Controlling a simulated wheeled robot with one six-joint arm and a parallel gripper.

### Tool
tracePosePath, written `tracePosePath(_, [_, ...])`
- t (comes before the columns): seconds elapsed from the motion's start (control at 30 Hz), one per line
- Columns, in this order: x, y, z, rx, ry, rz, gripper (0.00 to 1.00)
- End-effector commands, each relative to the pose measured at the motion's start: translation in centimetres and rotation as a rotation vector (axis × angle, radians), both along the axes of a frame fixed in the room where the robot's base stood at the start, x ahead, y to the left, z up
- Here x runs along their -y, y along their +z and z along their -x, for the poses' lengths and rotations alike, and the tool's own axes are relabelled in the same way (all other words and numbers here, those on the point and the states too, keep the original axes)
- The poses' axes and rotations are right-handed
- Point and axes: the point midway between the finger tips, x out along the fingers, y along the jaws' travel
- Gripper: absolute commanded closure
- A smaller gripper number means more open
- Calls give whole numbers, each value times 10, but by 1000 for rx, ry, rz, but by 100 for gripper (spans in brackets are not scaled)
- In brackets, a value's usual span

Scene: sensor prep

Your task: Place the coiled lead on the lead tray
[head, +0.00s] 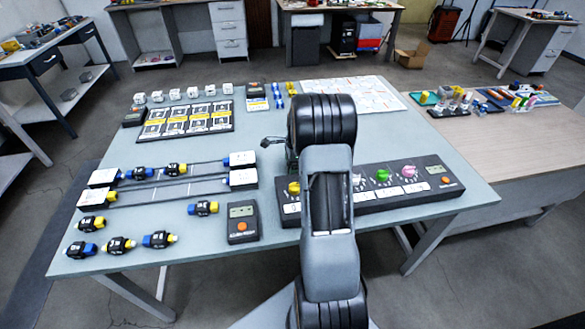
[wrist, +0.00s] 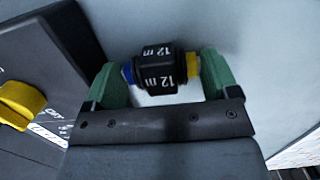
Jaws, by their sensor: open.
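A black coiled lead marked "12 m" (wrist: 160,70), with one blue end and one yellow end, shows in the wrist view. It is between the two green fingers of my gripper (wrist: 164,76), which is open around it. A pale patch shows just below it; I cannot tell whether it rests on anything. In the head view my arm hides this lead and most of the gripper. Similar leads, such as one at the front (head: 117,245), lie at the left of the table. I cannot tell which thing is the lead tray; a two-rail holder (head: 188,190) carries some leads.
A black knob panel (head: 402,197) lies to the right behind my arm; its yellow knob (wrist: 20,103) shows in the wrist view. A small meter (head: 242,222) lies near the front edge. A card board (head: 185,121) and printed sheet (head: 365,95) lie farther back. The front-left table corner holds leads.

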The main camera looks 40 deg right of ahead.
Motion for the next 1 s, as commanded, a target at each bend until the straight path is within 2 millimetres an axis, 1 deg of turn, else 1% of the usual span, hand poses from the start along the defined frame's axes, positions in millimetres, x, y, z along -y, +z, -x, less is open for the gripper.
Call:
tracePosePath(0.07, [0,0,0,0,0,0,19])
tracePosePath(0.1, [0,0,0,0,0,0,21])
tracePosePath(0.4, [0,0,0,0,0,0,50])
tracePosePath(0.43, [0,1,0,1,0,0,51])
tracePosePath(0.47, [0,1,0,1,0,0,55])
tracePosePath(0.67, [0,1,0,1,0,0,55])
tracePosePath(0.77, [0,5,0,2,0,1,55])
tracePosePath(0.87, [0,13,-1,3,0,1,55])
tracePosePath(1.0, [0,32,-1,3,-1,2,55])
